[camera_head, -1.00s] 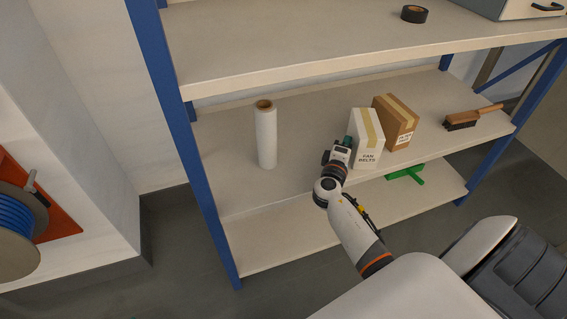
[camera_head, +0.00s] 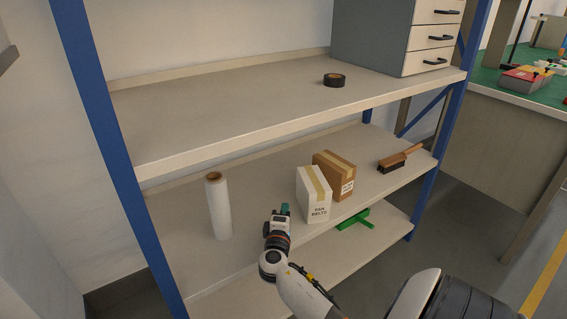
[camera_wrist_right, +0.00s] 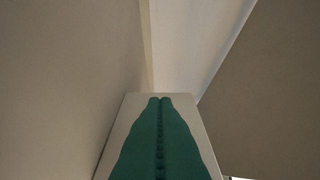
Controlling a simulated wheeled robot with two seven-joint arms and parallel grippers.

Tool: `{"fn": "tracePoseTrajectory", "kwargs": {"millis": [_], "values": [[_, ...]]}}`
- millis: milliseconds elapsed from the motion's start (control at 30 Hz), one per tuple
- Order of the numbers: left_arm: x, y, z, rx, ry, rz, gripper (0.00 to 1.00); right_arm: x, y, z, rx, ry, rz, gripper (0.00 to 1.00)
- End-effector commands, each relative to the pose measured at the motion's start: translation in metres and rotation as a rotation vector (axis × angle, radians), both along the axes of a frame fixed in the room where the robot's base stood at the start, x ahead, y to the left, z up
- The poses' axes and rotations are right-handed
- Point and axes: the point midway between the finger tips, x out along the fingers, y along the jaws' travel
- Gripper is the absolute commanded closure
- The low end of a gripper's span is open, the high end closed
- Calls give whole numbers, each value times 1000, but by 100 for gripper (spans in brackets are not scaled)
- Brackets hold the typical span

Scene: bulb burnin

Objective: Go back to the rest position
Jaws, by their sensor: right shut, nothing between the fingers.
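My right gripper (camera_head: 284,209) is at the middle shelf (camera_head: 186,221), just left of the white box labelled FAN BELTS (camera_head: 314,196). Whether it touches the box cannot be told. In the right wrist view its green fingers (camera_wrist_right: 160,100) are pressed together with nothing between them. A pale flat surface shows just beyond the fingertips in that view. The left gripper is in neither current view.
On the middle shelf stand a white roll (camera_head: 219,208), a brown box (camera_head: 336,175) and a brush (camera_head: 400,159). Black tape (camera_head: 334,80) and a drawer cabinet (camera_head: 398,36) are on the upper shelf. A green object (camera_head: 355,218) lies on the lower shelf. A blue post (camera_head: 112,150) stands left.

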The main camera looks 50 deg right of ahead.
Motion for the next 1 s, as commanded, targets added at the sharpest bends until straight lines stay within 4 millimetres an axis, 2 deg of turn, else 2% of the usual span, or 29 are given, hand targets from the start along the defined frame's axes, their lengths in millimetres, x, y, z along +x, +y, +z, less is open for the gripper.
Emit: {"fn": "tracePoseTrajectory", "kwargs": {"millis": [400, 600, 833, 1000], "values": [[-25, 10, -20, 42, 187, 13, 26, -38, 56, 0, 1, 1, 0, 100], [-29, 12, -24, 48, 218, 15, 26, -46, 67, 1, -1, -1, -2, 100], [-30, 12, -25, 50, 220, 15, 26, -47, 68, 0, 4, -3, -1, 100], [-30, 12, -25, 50, 220, 15, 26, -57, 83, -7, 159, -44, 19, 100]]}}
